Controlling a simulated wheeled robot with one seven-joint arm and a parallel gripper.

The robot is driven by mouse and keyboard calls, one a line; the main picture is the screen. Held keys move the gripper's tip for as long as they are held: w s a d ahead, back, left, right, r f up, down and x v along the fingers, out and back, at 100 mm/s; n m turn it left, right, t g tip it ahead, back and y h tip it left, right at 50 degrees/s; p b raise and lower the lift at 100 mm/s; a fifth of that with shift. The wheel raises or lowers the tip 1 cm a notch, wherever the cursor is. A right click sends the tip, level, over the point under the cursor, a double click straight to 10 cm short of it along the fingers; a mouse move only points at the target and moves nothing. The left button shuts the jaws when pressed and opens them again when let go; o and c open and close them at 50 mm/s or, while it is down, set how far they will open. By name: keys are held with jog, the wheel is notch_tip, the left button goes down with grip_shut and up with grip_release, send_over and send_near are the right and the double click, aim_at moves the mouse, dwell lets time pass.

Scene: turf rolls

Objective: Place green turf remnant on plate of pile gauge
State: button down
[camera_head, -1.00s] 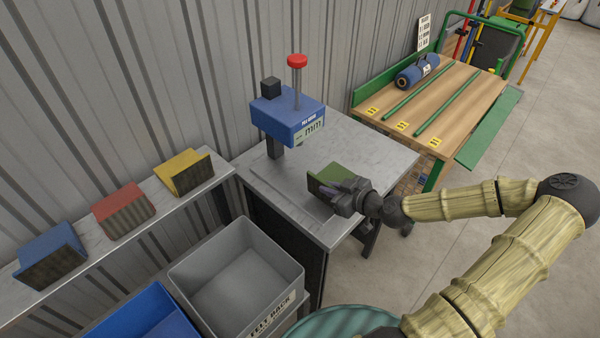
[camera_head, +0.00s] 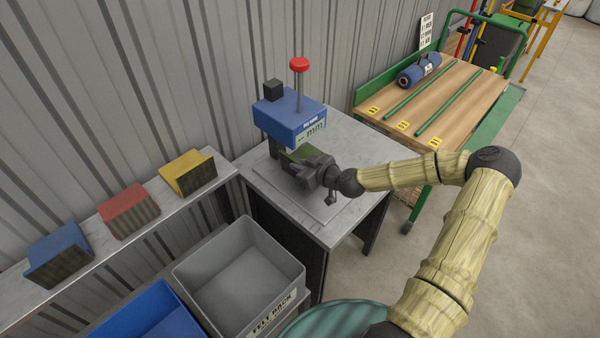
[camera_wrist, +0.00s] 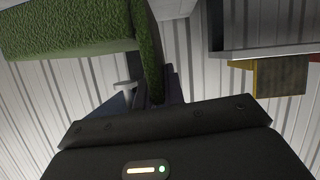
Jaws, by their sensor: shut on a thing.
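The green turf remnant (camera_head: 298,153) is held in my gripper (camera_head: 305,168), which is shut on it. It also shows in the wrist view (camera_wrist: 70,30) as a bent piece with a green pile face. The pile gauge (camera_head: 290,118) has a blue head, a display and a red knob on a rod. My gripper hides part of the remnant and plate. I cannot tell whether the remnant touches the plate.
A shelf (camera_head: 85,250) at left carries blue (camera_head: 57,255), red (camera_head: 128,210) and yellow (camera_head: 188,172) remnants. A grey bin (camera_head: 238,275) and a blue bin (camera_head: 150,318) stand in front. A wooden table (camera_head: 470,90) with a blue roll (camera_head: 418,70) is at right.

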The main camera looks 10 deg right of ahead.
jog(key=shift+f+p, duration=0.45)
jog(key=shift+f, duration=1.25)
jog(key=c, duration=1.5)
grip_release()
jog(key=b+v, duration=0.2)
jog(key=v, duration=1)
